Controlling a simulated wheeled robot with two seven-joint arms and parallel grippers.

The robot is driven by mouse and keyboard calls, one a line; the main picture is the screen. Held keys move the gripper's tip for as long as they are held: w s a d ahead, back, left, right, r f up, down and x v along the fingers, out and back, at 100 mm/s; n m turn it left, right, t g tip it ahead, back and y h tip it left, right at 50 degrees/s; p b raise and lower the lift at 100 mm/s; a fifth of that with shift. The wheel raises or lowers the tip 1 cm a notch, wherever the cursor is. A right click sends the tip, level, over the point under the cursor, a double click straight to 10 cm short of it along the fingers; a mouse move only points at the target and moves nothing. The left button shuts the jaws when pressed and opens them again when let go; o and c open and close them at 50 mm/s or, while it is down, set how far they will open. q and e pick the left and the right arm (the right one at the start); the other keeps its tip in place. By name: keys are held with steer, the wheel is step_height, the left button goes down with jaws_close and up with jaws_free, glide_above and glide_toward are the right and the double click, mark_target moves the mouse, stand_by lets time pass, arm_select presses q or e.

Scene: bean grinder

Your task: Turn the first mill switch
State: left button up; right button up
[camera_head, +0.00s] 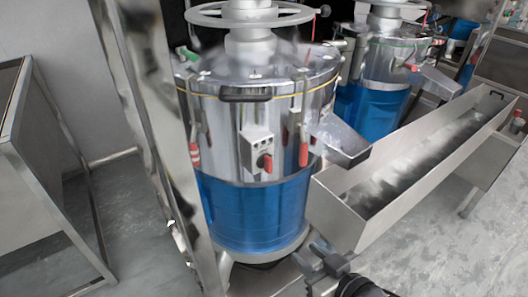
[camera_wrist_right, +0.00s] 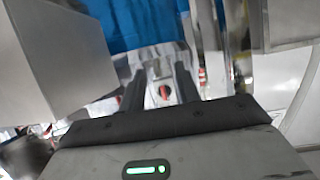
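The first mill (camera_head: 250,140) stands in the middle of the head view, with a shiny metal top and a blue lower drum. Its switch (camera_head: 265,162) is a red knob on a small grey box on the metal front. My right gripper (camera_head: 310,258) is at the bottom of the head view, below the switch and apart from it. In the right wrist view, which looks upside down, the red switch (camera_wrist_right: 164,91) shows between the two dark, spread fingers (camera_wrist_right: 158,88). Nothing is held between them. My left gripper is not in view.
A long metal trough (camera_head: 420,160) runs right of the mill, its near end close to my right gripper. A spout (camera_head: 340,140) and red-handled clamps (camera_head: 303,153) stick out near the switch. A metal post (camera_head: 150,130) stands at left. A second mill (camera_head: 375,100) stands behind.

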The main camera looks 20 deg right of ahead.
steer(key=w+d+r+t+y+b, duration=0.1)
steer(key=w+d+r+t+b, duration=0.1)
steer(key=w+r, duration=0.1)
steer(key=n+t+y+b, duration=0.1)
steer(key=t+y+b, duration=0.1)
glide_toward(271, 160)
steer(key=x, duration=0.8)
steer(key=shift+w, duration=0.15)
steer(key=shift+w+a, duration=0.2)
steer(key=shift+w, duration=0.25)
jaws_close()
